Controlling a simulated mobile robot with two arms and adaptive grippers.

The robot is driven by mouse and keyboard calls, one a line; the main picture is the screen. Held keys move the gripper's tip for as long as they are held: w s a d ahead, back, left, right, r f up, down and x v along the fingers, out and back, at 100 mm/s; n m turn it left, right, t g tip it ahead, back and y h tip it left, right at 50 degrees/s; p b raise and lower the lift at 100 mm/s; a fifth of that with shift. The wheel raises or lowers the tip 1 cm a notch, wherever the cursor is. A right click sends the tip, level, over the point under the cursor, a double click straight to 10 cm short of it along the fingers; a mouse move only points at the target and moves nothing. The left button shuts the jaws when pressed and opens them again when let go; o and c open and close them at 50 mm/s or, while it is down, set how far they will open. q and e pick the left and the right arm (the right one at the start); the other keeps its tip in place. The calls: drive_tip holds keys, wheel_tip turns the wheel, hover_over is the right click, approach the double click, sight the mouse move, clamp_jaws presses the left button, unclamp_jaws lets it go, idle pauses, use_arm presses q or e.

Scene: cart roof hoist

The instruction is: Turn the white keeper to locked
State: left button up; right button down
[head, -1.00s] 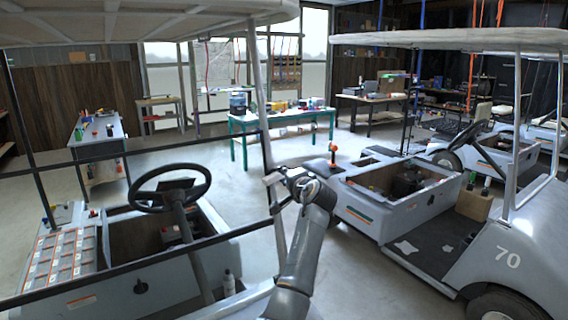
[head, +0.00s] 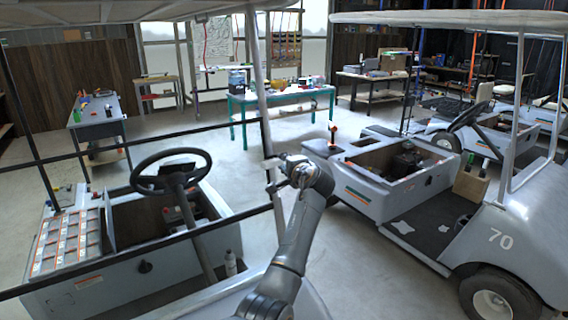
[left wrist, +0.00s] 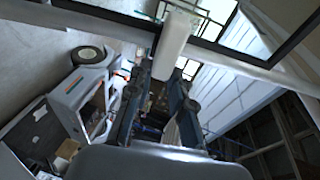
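The white keeper (left wrist: 173,48) is a pale, rounded block at the top middle of the left wrist view, in front of a dark bar. My left gripper (left wrist: 162,88) has its two dark fingers apart, with the keeper's near end between or just beyond the tips. I cannot tell whether they touch it. In the head view my left gripper (head: 273,176) is beside the near cart's slim roof post (head: 261,85), its fingers spread toward it. The keeper is too small to make out there. My right gripper is out of view.
Dark rails (head: 140,152) cross in front of the near cart, which has a steering wheel (head: 171,171). A second cart marked 70 (head: 502,238) stands close on the right. A green-legged table (head: 285,96) is behind. Open floor lies between the carts and table.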

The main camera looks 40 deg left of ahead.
use_arm(q)
drive_tip(key=o, duration=0.3)
drive_tip(key=shift+o, duration=0.2)
drive_tip(key=v, duration=1.2)
drive_tip(key=shift+f, duration=0.15)
